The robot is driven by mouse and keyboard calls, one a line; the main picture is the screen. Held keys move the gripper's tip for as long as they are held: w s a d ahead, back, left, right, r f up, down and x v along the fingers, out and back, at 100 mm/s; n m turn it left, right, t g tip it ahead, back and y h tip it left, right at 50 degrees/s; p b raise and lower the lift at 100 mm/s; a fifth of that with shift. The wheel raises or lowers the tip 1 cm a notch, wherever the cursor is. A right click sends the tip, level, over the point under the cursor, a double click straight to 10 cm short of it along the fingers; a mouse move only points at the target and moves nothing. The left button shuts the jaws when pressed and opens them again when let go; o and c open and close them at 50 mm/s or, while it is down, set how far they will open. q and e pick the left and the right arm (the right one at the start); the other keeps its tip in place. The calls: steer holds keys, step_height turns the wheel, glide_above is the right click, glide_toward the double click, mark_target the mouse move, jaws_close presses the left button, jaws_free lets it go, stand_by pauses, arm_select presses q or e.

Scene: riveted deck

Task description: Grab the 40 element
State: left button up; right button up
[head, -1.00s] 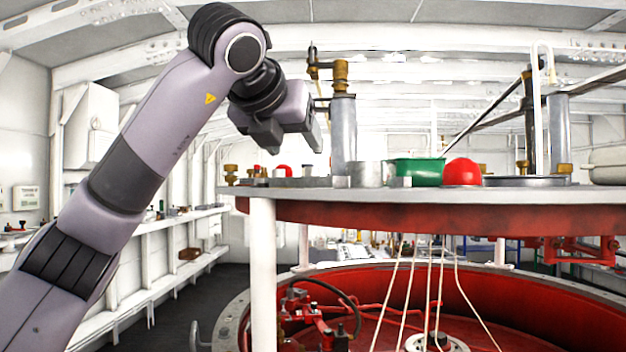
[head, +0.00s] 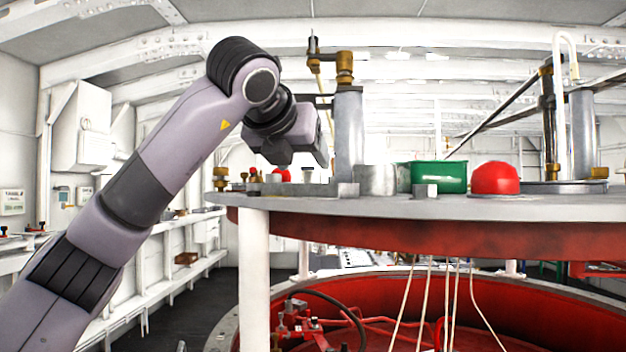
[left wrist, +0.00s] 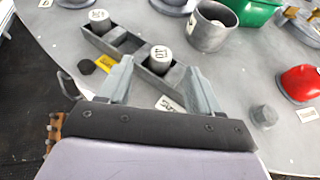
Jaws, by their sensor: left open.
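In the left wrist view a grey rack (left wrist: 132,48) on the round grey table holds two light cylindrical elements with dark markings on top. The near element (left wrist: 160,57) stands between the fingers of my left gripper (left wrist: 160,70). The far element (left wrist: 98,18) stands at the rack's other end. Their numbers are too blurred to read for sure, so I cannot tell which is the 40 element. My left gripper is open and empty, and in the head view it also shows (head: 322,152) above the table's left part. My right gripper is not in view.
A grey cup (left wrist: 210,28), a green box (head: 438,176), a red dome (head: 495,178) and a small grey cylinder (left wrist: 265,115) stand on the table (head: 400,211). A tall metal post (head: 349,135) rises near my left gripper. Yellow and white tags lie by the rack.

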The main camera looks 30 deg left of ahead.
mark_target(313, 183)
arm_select(q)
steer(key=p+x, duration=0.1)
steer(key=x, duration=0.3)
steer(key=shift+w+d, duration=0.1)
steer(key=shift+w, duration=0.1)
steer(key=c, duration=1.1)
steer(key=shift+r, duration=0.15)
